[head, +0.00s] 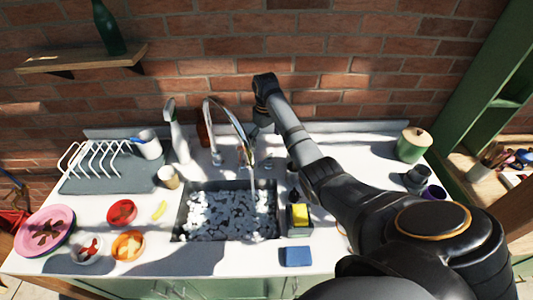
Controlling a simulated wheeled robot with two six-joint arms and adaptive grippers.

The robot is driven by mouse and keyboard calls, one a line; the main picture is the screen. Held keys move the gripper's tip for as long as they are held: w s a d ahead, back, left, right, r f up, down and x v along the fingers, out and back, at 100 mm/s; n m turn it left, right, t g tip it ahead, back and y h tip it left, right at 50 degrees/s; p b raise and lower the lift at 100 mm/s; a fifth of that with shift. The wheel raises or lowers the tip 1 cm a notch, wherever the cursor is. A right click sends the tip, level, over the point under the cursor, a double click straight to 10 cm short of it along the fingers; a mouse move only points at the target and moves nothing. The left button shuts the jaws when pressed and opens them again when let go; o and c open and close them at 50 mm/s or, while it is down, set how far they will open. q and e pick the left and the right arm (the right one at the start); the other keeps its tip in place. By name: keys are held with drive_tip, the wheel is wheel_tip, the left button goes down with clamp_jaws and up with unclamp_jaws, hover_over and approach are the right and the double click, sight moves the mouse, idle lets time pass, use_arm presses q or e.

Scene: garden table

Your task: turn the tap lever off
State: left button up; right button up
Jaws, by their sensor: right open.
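The chrome tap (208,125) stands behind the sink, and its curved spout arches over the basin. A thin pale stream, seemingly water (252,183), falls from the spout end into the sink (176,223). My right arm reaches in from the lower right, and its wrist bends down behind the sink. My right gripper (248,146) is open beside the spout, small and partly mixed with it in the picture. I cannot make out the tap lever clearly, or whether the gripper touches it. My left gripper is out of view.
The sink holds dark water with white foam. A spray bottle (179,140) stands left of the tap. A yellow sponge (300,214) sits right of the sink, a blue one (297,256) in front. A dish rack (95,180), bowls and plates fill the left; a green canister (413,146) stands right.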

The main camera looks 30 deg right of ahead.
sight(265, 161)
drive_tip(key=f, duration=0.2)
drive_tip(key=f+p, duration=0.1)
drive_tip(key=f, duration=0.5)
drive_tip(key=shift+w, duration=0.25)
drive_tip(key=shift+f, duration=0.15)
drive_tip(key=shift+s, duration=0.1)
drive_tip(key=shift+c, duration=1.2)
drive_tip(key=c, duration=0.9)
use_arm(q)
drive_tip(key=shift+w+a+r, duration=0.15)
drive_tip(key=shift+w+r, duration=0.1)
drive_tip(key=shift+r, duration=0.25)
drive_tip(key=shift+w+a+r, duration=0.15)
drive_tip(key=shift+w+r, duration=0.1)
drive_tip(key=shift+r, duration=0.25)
use_arm(e)
drive_tip(key=shift+o, duration=0.2)
